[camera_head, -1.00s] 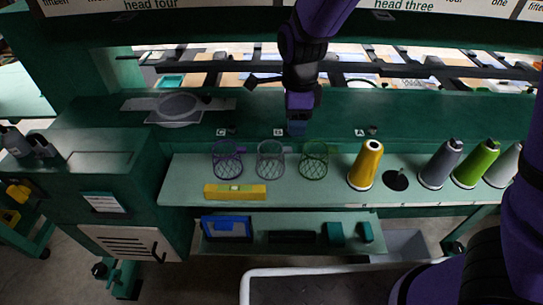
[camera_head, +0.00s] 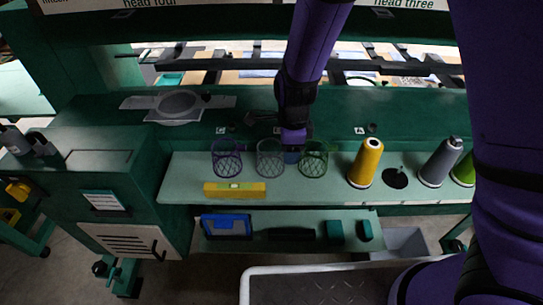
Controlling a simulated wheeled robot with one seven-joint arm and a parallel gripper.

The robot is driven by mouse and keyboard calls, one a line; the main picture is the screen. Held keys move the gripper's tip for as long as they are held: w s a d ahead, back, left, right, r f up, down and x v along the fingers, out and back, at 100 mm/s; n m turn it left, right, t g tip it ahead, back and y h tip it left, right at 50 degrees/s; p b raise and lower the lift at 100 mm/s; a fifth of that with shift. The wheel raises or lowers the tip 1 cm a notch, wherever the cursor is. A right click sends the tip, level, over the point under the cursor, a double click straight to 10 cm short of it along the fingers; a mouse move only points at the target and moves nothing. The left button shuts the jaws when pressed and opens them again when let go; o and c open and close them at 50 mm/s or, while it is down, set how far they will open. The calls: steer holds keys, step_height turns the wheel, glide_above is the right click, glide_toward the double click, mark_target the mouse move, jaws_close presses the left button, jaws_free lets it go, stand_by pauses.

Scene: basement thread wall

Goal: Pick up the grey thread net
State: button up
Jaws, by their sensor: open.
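The grey thread net (camera_head: 270,158) is a wire-like mesh cylinder standing upright on the pale green shelf (camera_head: 310,192). It stands between a purple net (camera_head: 227,159) on its left and a green net (camera_head: 314,159) on its right. My gripper (camera_head: 292,157) is at the end of my purple arm, which reaches down from the top. In the picture it lies just right of the grey net, between it and the green net. Its fingers are small and dark here, with nothing seen in them. Whether it touches either net cannot be told.
A yellow cone (camera_head: 365,163), a grey cone (camera_head: 440,162) and a partly hidden green cone (camera_head: 464,170) stand to the right. A yellow level (camera_head: 235,190) lies in front of the nets. A lower shelf holds a blue box (camera_head: 227,226). My arm covers the right side.

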jaws_close()
steer(key=shift+r, duration=0.15)
